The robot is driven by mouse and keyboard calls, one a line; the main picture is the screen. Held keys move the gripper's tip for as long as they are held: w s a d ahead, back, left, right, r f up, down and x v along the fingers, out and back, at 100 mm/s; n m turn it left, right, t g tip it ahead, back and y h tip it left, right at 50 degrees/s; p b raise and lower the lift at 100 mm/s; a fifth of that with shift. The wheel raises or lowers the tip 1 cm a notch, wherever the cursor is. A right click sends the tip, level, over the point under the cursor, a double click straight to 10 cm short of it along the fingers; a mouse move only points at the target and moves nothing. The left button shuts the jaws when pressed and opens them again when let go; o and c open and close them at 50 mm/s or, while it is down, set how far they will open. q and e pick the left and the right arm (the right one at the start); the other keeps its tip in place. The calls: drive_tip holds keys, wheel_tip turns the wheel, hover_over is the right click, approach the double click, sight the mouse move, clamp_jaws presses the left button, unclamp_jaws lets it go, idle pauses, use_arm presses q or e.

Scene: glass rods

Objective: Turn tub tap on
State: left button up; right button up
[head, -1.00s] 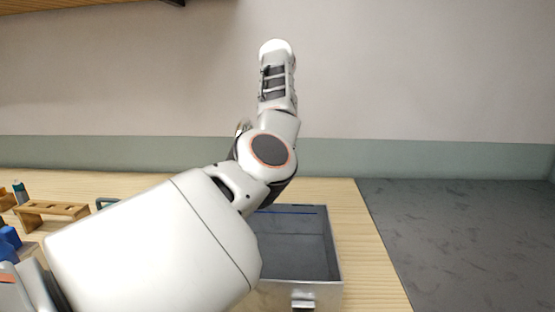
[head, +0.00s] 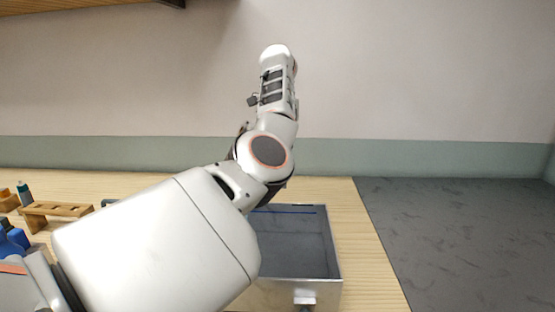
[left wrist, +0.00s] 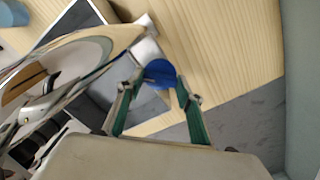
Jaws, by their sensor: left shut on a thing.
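The grey metal tub (head: 333,262) stands on the wooden bench, partly hidden behind my left arm. A silver fitting (head: 305,297) sticks out of its front wall. In the left wrist view, a blue round knob (left wrist: 160,74), seemingly the tap's handle, sits beside a silver part (left wrist: 146,46). My left gripper (left wrist: 162,92) has its green-padded fingers on both sides of the knob and is shut on it. In the head view my left arm hides the knob, and the fingers cannot be made out. My right gripper is in neither view.
A wooden rack (head: 57,209), a small bottle (head: 25,194) and blue items (head: 13,240) stand at the bench's left. The bench (head: 370,270) is bare right of the tub, with a dark grey surface (head: 470,230) beyond. A wall rises behind.

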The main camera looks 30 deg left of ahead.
use_arm(q)
drive_tip(key=n, duration=0.4)
drive_tip(key=shift+n, duration=2.3)
drive_tip(key=o, duration=0.8)
drive_tip(key=shift+r, duration=3.8)
